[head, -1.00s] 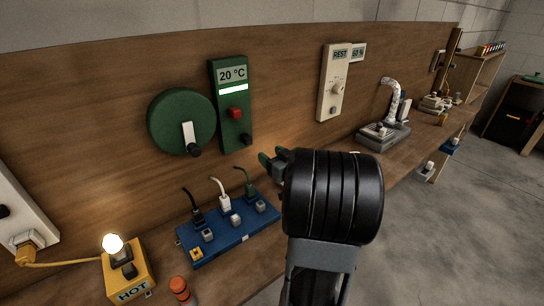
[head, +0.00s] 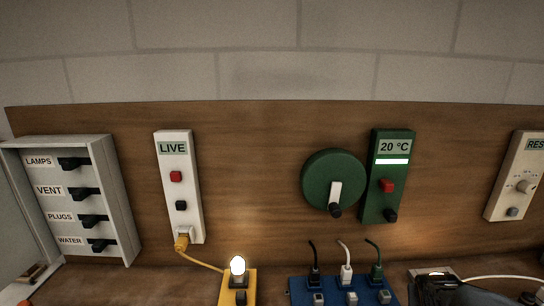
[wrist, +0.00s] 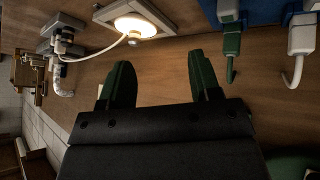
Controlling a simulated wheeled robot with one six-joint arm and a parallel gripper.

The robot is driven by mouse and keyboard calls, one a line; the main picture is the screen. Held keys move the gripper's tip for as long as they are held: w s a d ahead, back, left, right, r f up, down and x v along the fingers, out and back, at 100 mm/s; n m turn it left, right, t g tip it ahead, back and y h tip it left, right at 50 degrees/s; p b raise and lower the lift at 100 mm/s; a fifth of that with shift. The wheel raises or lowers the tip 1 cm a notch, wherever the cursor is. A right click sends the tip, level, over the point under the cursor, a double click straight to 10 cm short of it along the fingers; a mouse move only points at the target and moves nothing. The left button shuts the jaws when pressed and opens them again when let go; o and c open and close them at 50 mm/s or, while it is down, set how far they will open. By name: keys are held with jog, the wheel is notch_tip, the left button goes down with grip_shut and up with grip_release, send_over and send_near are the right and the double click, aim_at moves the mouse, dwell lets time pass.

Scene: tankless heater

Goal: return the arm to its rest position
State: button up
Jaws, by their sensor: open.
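My gripper (wrist: 160,82) shows in the wrist view with its two green fingers apart and nothing between them. The wooden bench and backboard lie beyond the fingers, with a gap whose size I cannot tell. In the head view only a dark part of my arm shows at the bottom right edge, right of the blue plug strip (head: 298,285). The fingertips are hidden or out of frame there. The blue strip with a green plug (wrist: 230,45) and a white plug (wrist: 301,38) is at the upper right of the wrist view.
A lit round lamp (wrist: 135,27) with a white cord is near the fingers. The backboard (head: 255,150) carries a breaker box (head: 120,200), LIVE panel (head: 180,155), green dial (head: 318,172), 20 °C panel (head: 395,165) and REST panel (head: 515,175). A lit yellow block (head: 250,282) stands below.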

jog(key=s+a+r+n+y, duration=0.1)
jog(key=a+y, duration=0.1)
jog(key=a, duration=0.6)
jog(key=s+a+r+n+g+y, duration=0.1)
jog(key=s+a+r+n, duration=0.1)
jog(key=a, duration=0.6)
jog(key=s+a+r+n+y, duration=0.2)
jog(key=a, duration=0.7)
jog(key=shift+y, duration=0.3)
